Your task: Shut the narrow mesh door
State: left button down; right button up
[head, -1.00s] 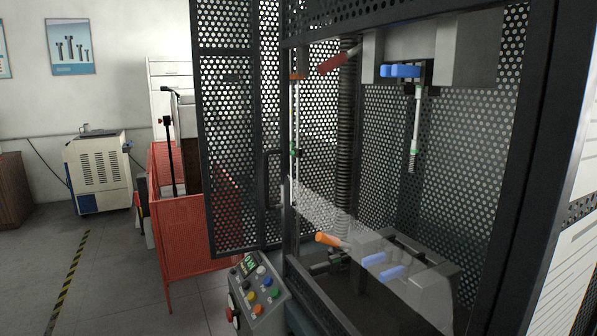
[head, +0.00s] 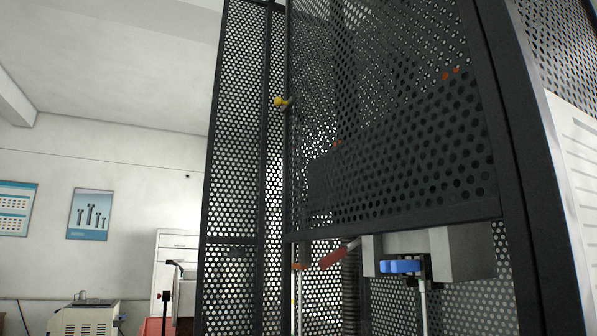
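A tall, narrow dark mesh door (head: 232,180) stands at the left side of the tensile frame's cage (head: 515,190). It appears swung outward, away from the opening. Its lower part is cut off by the bottom of the view, and its handle is not in the picture now. A yellow knob (head: 280,101) shows near the upright between the door side and the cage front. Neither of my grippers is in view.
A fixed mesh panel (head: 400,150) covers the upper cage front. Below it are a grey clamp block (head: 463,252) with a blue handle (head: 400,267) and a red handle (head: 338,256). A white cabinet (head: 172,262) and a machine (head: 88,318) stand at lower left.

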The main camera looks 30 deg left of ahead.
aim_at(204, 239)
jog(key=i+j+z, duration=0.15)
jog(key=j+z, duration=0.7)
jog(key=j, duration=0.15)
jog(key=j+z, duration=0.45)
jog(key=j, duration=0.1)
